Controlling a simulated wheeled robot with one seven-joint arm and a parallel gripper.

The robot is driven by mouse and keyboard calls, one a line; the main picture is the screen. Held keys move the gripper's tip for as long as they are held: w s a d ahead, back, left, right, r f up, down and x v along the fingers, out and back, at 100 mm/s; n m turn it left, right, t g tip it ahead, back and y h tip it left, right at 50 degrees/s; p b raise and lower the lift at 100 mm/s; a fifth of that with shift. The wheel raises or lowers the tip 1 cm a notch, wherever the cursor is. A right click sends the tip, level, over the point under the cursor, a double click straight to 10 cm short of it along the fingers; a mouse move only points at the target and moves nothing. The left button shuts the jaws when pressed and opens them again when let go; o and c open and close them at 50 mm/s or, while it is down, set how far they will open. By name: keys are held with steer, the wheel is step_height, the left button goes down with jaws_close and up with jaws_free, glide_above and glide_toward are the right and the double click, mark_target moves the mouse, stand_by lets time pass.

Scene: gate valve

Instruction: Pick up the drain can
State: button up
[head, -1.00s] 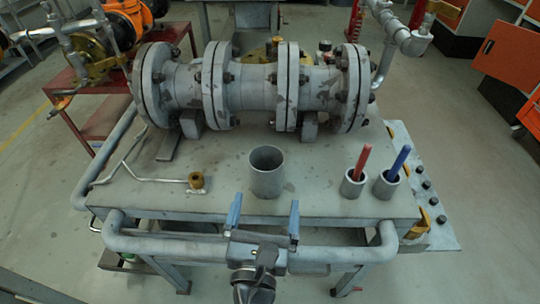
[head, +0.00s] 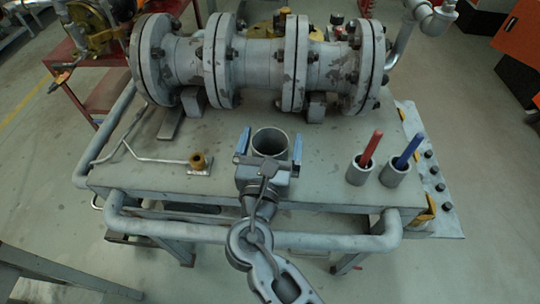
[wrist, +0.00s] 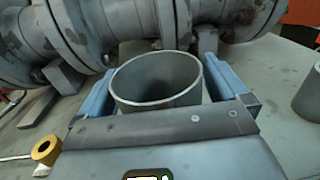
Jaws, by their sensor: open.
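The drain can is a grey open-topped cylinder (head: 270,140) standing upright on the grey bench. It looks empty inside. My gripper (head: 270,144) is open, with one blue finger on each side of the can. In the wrist view the can (wrist: 157,80) sits between the two blue fingers (wrist: 155,88). A gap shows at the right finger; the left finger is very near the can, and I cannot tell if it touches. The can's lower part is hidden behind my gripper.
A flanged pipe valve (head: 262,65) lies along the back of the bench. Two grey cups, one with a red stick (head: 371,148) and one with a blue stick (head: 408,150), stand to the right. A brass fitting (head: 198,161) and a bent rod (head: 150,158) lie left.

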steer(key=shift+w, duration=0.1)
steer(key=shift+c, duration=0.4)
steer(key=c, duration=1)
